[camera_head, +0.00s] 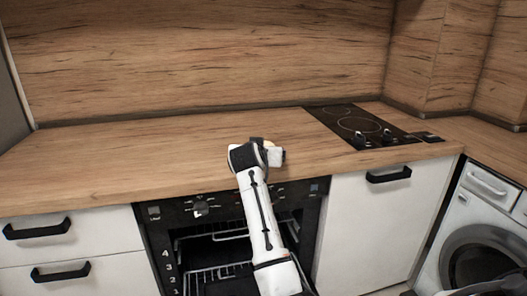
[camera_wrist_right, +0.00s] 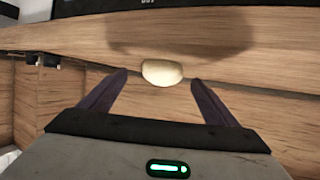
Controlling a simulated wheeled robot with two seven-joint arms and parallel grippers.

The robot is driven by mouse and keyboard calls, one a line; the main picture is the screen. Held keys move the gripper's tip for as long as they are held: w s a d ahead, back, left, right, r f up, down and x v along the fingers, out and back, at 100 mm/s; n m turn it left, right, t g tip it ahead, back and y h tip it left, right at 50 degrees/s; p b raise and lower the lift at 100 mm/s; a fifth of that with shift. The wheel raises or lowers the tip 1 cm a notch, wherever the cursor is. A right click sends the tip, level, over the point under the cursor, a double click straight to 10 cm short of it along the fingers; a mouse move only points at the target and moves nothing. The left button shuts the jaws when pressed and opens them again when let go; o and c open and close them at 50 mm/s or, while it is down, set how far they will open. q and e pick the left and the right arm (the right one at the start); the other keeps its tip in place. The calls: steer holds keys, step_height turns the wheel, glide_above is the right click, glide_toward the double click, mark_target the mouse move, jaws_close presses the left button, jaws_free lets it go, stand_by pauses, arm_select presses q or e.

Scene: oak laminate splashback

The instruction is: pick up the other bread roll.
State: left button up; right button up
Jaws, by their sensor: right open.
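A pale, rounded bread roll (camera_wrist_right: 162,72) lies on the wooden worktop in the right wrist view. My right gripper (camera_wrist_right: 158,80) is open, with its dark fingertips on either side of the roll and a gap to each. The roll is level with the tips or slightly beyond them; I cannot tell exactly. In the head view my right arm reaches over the worktop's front edge, and its wrist hides most of the gripper and the roll. A second roll is not visible. My left gripper is not in view.
The oak worktop (camera_head: 130,150) is clear to the left of my arm. A black hob (camera_head: 350,122) with dark knobs is to the right. Below my arm is an oven (camera_head: 200,208) with wire racks showing. A wooden splashback (camera_head: 200,55) stands behind.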

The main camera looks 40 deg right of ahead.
steer(key=x, duration=0.5)
steer(key=shift+w+a+r, duration=0.15)
steer(key=c, duration=1.1)
